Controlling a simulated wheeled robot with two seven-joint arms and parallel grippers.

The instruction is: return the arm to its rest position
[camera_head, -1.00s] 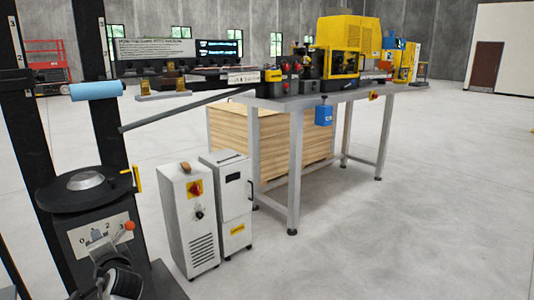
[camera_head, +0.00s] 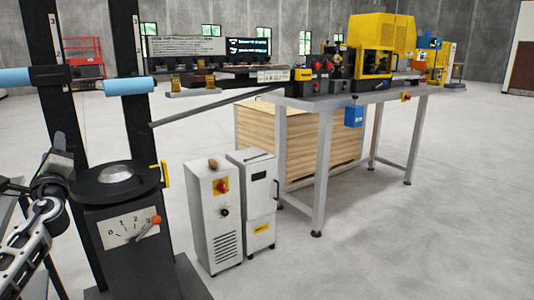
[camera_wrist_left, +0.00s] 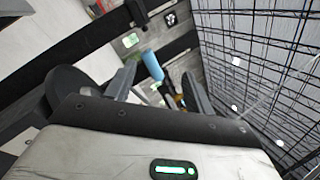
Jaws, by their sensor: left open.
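My left arm comes in at the lower left of the head view, with its gripper (camera_head: 57,150) raised beside the machine with the dial. In the left wrist view the two dark fingers of the left gripper (camera_wrist_left: 160,82) stand apart with nothing between them. The gripper points past the blue roller toward the ceiling and wall. My right arm and gripper are not in view. I cannot make out a copper tube in any view.
Close to the left arm stands the machine with a round black top (camera_head: 116,180), dark posts and blue rollers (camera_head: 128,86). Two grey cabinets (camera_head: 213,220) stand beside it. A workbench (camera_head: 322,170) with a yellow machine (camera_head: 380,40) is behind. The floor at right is clear.

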